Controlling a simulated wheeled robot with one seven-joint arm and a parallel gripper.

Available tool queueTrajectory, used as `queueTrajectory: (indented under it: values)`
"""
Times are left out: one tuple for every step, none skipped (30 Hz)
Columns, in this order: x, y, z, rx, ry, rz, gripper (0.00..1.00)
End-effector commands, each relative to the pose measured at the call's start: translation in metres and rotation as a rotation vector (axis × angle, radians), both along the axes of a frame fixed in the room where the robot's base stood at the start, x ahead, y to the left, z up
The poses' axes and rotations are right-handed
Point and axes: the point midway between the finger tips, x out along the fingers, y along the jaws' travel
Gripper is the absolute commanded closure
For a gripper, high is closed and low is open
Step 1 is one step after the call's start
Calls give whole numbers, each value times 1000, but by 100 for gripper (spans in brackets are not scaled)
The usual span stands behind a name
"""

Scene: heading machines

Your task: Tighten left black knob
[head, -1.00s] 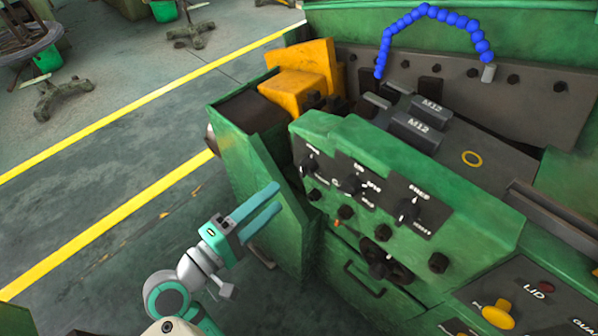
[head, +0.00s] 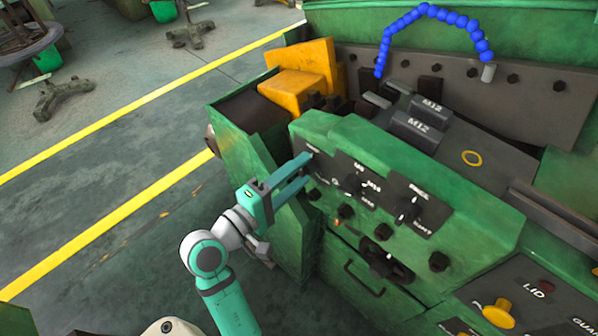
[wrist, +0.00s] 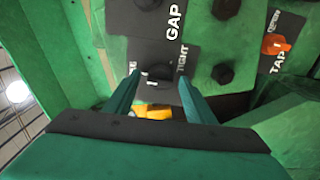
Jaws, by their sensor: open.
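The left black knob (wrist: 159,73) has a white pointer mark and sits on a dark label plate with the word TIGHT beside it in the wrist view. My gripper (head: 306,167) is open, with its teal fingers reaching to the left end of the green machine's front panel. In the wrist view the two fingers lie on either side of the knob, with gaps showing between. I cannot tell how deep the fingertips reach around it. In the head view the fingers mostly hide this knob.
A middle knob (head: 355,183) and a right knob (head: 407,211) share the panel. Several black buttons and a large dark knob (head: 384,262) sit below. A yellow block (head: 300,80) stands behind. Open floor lies to the left.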

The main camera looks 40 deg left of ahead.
Motion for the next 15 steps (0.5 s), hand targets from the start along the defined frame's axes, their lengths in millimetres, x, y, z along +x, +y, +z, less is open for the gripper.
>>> queueTrajectory:
  values:
    - [2,0,0,0,0,0,50]
    - [2,0,0,0,0,1,50]
    - [3,0,0,0,0,1,50]
    - [3,0,0,0,0,1,50]
    - [3,-1,0,0,0,0,50]
    - [3,-1,0,0,0,0,50]
    - [3,-1,0,0,0,0,50]
    - [3,-1,0,0,0,0,50]
    - [3,-1,0,0,0,-1,50]
    - [3,-1,0,0,0,-1,55]
    - [3,-1,0,0,0,-1,62]
    - [3,-1,0,0,0,-1,72]
    - [3,-1,0,0,0,-1,79]
    - [3,-1,0,0,1,-1,86]
    - [3,-1,0,0,1,-1,91]
